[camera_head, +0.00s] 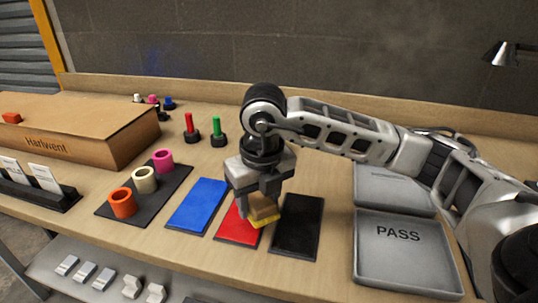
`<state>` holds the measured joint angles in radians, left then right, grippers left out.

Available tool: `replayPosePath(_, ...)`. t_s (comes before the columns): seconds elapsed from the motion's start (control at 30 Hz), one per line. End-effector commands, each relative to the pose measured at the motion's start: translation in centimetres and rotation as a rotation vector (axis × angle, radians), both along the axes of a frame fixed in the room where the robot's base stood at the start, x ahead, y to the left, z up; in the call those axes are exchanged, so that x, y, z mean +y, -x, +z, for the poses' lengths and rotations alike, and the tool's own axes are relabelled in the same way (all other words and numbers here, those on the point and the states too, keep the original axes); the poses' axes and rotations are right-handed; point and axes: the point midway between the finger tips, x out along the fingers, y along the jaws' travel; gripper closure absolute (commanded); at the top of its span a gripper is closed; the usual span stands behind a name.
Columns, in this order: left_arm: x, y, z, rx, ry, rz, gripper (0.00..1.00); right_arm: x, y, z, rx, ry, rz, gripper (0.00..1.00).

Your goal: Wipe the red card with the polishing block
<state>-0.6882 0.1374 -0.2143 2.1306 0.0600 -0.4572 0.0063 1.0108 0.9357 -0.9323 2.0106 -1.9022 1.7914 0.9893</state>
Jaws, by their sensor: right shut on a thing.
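The red card (236,233) lies flat on the bench between a blue card (198,205) and a black card (298,224). My right gripper (257,205) is over the red card, pointing down, and is shut on the polishing block (264,215). The block has a tan body and a yellow underside, and it is slightly tilted. It is at the right part of the red card, close to the edge by the black card. I cannot tell whether it touches the card. The gripper and block hide part of the red card. My left gripper is not in view.
A dark mat (182,174) with orange, cream and pink rings lies left. A cardboard box (88,137) stands behind it. Red (190,127) and green (217,131) handled pieces stand behind the cards. A grey PASS tray (405,265) is right. Bare bench lies in front of the cards.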

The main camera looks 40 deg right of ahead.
Motion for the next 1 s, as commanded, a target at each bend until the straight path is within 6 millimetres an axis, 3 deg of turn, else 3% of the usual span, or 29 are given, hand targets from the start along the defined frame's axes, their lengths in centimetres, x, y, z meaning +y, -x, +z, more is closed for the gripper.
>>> replayPosePath(0.43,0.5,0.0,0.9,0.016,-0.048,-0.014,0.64,0.0,0.0,4.1,-0.003,-0.001,-0.001,0.72)
replayPosePath(1.0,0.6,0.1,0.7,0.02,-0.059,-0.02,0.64,0.0,0.0,4.4,-0.002,-0.001,-0.001,0.72)
